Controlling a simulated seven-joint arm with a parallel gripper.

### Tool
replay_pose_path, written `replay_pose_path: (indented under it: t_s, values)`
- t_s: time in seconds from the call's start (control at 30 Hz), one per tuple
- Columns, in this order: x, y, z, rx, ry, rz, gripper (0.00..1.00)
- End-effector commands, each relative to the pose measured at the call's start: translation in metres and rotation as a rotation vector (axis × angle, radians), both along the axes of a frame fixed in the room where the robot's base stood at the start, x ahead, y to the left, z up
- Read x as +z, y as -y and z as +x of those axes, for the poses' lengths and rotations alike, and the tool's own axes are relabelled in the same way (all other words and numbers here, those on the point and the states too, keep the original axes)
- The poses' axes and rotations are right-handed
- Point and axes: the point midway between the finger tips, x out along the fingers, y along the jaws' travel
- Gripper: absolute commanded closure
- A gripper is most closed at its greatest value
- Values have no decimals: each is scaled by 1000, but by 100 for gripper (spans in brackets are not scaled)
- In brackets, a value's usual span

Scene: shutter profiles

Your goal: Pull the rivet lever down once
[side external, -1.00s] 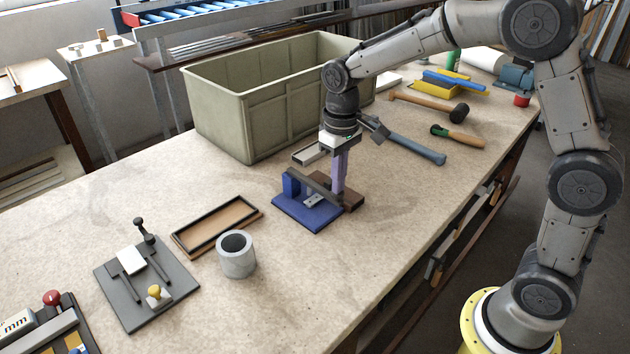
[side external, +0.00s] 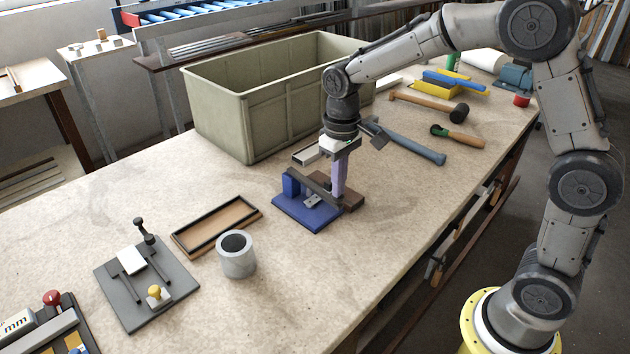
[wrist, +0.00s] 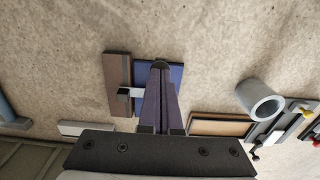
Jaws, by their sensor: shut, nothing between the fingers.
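The rivet tool has a blue base (side external: 308,214) on the bench, with a blue upright post (side external: 290,182) at its left. Its dark lever bar (side external: 317,184) slopes down to the right from the post. My gripper (side external: 338,196) points down at the lever's right end, with its purple fingers shut and nothing between them. I cannot tell whether the fingertips touch the lever. In the wrist view, the shut fingers (wrist: 160,75) cover part of the blue base (wrist: 177,76), and a dark piece shows at their tips.
A brown block (side external: 352,198) adjoins the blue base. A large olive bin (side external: 265,115) stands behind. A shallow tray (side external: 217,226), a grey cup (side external: 236,254) and a grey fixture plate (side external: 145,285) lie left. The bench front is clear.

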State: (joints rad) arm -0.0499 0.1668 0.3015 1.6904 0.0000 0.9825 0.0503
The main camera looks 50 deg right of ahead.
Motion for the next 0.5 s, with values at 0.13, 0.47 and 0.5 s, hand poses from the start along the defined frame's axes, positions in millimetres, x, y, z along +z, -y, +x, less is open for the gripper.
replay_pose_path:
  t_s: [0.13,0.47,0.5]
  values:
    - [-3,0,-1,0,-3,0,100]
    - [-9,0,-2,0,-2,0,100]
    - [-9,0,-2,0,-2,0,100]
